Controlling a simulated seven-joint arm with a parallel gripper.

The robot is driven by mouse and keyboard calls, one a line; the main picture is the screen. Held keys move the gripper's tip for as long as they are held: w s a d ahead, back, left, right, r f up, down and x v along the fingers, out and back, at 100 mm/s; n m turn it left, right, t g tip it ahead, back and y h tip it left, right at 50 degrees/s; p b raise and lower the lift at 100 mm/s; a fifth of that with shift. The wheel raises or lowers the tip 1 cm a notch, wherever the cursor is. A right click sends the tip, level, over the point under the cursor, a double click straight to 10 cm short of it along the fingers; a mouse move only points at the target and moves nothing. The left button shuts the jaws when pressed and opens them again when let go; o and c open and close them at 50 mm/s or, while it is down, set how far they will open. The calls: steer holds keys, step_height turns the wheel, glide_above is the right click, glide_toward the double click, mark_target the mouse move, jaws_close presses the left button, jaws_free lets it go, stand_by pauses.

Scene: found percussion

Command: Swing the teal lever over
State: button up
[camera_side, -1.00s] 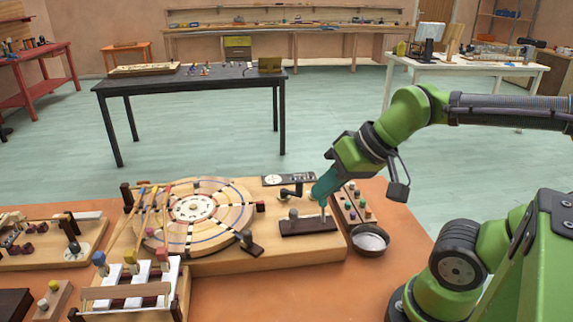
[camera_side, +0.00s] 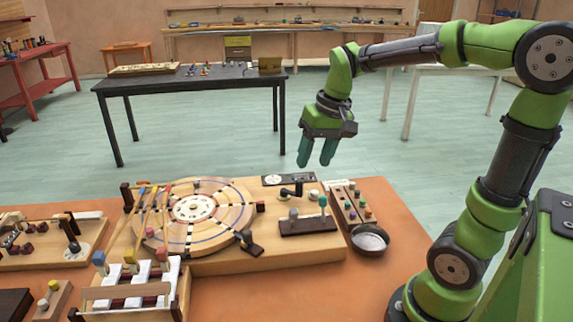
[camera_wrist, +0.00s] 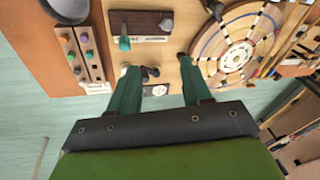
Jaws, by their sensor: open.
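The teal lever (camera_side: 323,201) has a teal knob on a thin upright rod at the right end of a dark brown base (camera_side: 308,227). A grey knob (camera_side: 293,214) stands left of it on the base. The wrist view shows the teal knob (camera_wrist: 124,43) at the near left of the brown base. My gripper (camera_side: 315,164) has two teal fingers, spread apart and empty, pointing down above and behind the lever, clear of it. In the wrist view my gripper (camera_wrist: 158,68) frames the board between its fingers.
A black crank (camera_side: 292,191) and a dark dial plate (camera_side: 275,180) lie behind the base. A round wooden disc (camera_side: 235,212) is to the left. A bowl (camera_side: 369,240) and a block with coloured knobs (camera_side: 352,207) are to the right. The air around my gripper is free.

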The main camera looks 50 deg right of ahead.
mark_target(323, 197)
steer(key=shift+w+d+r+g+y, duration=1.15)
steer(key=shift+w+d+g, duration=1.65)
steer(key=shift+d, duration=2.05)
steer(key=shift+m, duration=0.4)
steer(key=x, duration=1.1)
steer(key=s+x, duration=0.1)
steer(key=x, duration=0.4)
steer(key=shift+f, duration=0.15)
steer(key=shift+c, duration=0.5)
jaws_close()
